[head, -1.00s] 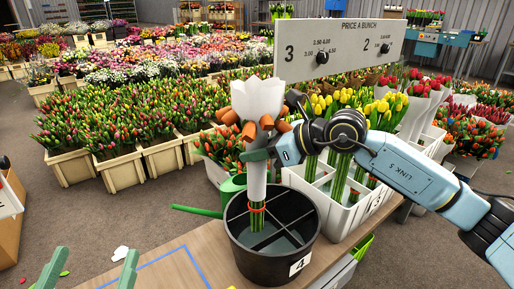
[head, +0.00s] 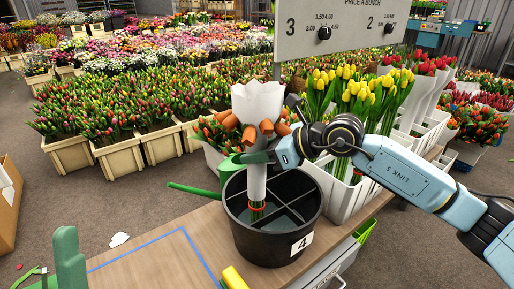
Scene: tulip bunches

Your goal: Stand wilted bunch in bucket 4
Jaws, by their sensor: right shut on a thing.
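The wilted bunch (head: 257,105), in a white paper sleeve with drooping orange heads, is upright. My right gripper (head: 256,157) is shut on its sleeve. Its lower sleeve, red band and green stems (head: 257,211) are inside the black bucket 4 (head: 262,240), which has cross dividers and water.
A white crate (head: 345,200) of yellow and red tulips stands close behind and right of the bucket. A green watering can (head: 229,168) is behind it. A yellow object (head: 233,279) lies in front. The price board (head: 340,28) stands behind.

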